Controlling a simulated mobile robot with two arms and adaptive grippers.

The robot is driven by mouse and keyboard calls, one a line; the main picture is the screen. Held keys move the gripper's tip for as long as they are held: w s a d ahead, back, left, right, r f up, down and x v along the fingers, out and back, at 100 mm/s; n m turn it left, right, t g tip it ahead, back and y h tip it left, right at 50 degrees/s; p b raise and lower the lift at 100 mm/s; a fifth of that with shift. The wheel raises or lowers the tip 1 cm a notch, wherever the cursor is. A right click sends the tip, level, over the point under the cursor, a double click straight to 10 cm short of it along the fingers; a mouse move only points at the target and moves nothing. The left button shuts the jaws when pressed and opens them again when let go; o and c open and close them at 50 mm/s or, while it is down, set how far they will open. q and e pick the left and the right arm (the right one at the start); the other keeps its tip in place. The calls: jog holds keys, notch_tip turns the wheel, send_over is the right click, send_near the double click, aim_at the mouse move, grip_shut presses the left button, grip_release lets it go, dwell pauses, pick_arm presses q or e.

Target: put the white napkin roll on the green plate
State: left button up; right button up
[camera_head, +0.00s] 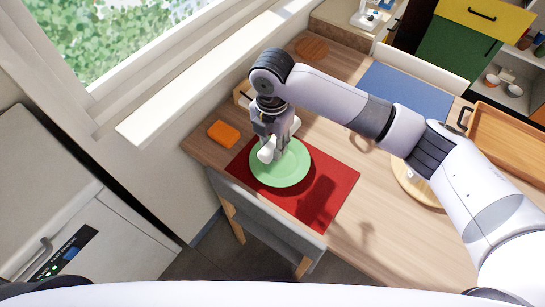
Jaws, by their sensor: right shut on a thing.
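The green plate (289,175) lies on a red placemat (335,186) near the left end of the wooden table. My right gripper (274,146) points down over the upper left part of the plate. It is shut on the white napkin roll (265,155), which shows at the left of the fingers, over the plate's rim area. The fingers hide part of the roll, and I cannot tell whether the roll touches the plate. My left gripper is not in view.
An orange block (223,134) lies on the table left of the plate. A blue placemat (405,92) and a wooden tray (508,128) are farther right. A grey chair (265,216) stands at the near edge. A window wall borders the left.

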aim_at(272, 143)
jog(key=shift+f, duration=3.85)
jog(key=shift+f, duration=0.45)
jog(key=o, duration=1.1)
jog(key=shift+o, duration=0.2)
notch_tip(272, 143, up, 13)
